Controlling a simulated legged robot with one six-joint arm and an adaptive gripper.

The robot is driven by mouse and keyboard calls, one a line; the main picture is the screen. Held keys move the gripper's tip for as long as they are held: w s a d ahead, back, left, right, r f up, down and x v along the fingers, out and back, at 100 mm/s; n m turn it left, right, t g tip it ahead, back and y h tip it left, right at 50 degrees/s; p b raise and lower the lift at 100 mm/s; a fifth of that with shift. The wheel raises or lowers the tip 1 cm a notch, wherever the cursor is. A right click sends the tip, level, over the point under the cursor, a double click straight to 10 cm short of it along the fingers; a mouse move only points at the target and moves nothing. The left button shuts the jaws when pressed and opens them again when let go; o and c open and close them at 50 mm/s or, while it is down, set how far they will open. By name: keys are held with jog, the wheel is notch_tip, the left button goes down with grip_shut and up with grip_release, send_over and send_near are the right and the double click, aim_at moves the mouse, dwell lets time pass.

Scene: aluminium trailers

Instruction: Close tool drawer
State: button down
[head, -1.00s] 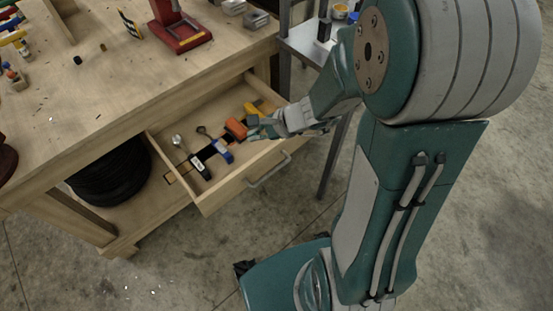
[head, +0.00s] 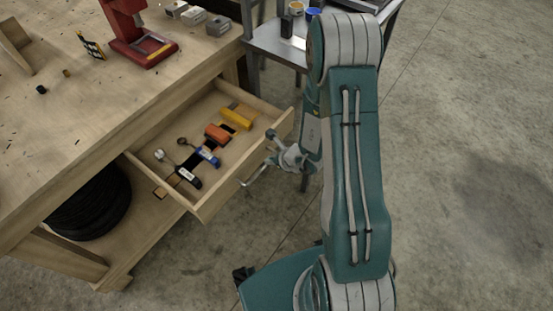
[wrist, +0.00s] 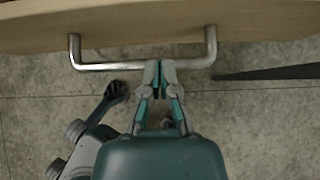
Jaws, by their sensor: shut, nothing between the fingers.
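The tool drawer (head: 205,205) is pulled out of the wooden workbench, with several tools lying inside. Its metal handle (head: 258,177) is on the drawer's front. My gripper (head: 273,145) is in front of the drawer, beside the right part of the handle. In the wrist view the handle (wrist: 100,67) runs across the top below the wooden drawer front (wrist: 130,25). My gripper (wrist: 160,66) is shut and empty there, its tips overlapping the handle bar in the picture. I cannot tell if they touch it.
Inside the drawer are an orange tool (head: 217,133) and a yellow tool (head: 236,119). A red stand (head: 140,45) is on the workbench top (head: 70,120). A metal table (head: 275,45) stands behind my arm. A tyre (head: 95,205) lies under the bench. The concrete floor at right is clear.

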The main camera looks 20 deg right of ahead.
aim_at(256, 161)
jog(key=x, duration=0.4)
jog(key=shift+a, duration=0.4)
jog(key=shift+w+f, duration=0.3)
jog(key=shift+f, duration=0.05)
jog(key=shift+d, duration=0.1)
jog(key=shift+w, duration=0.1)
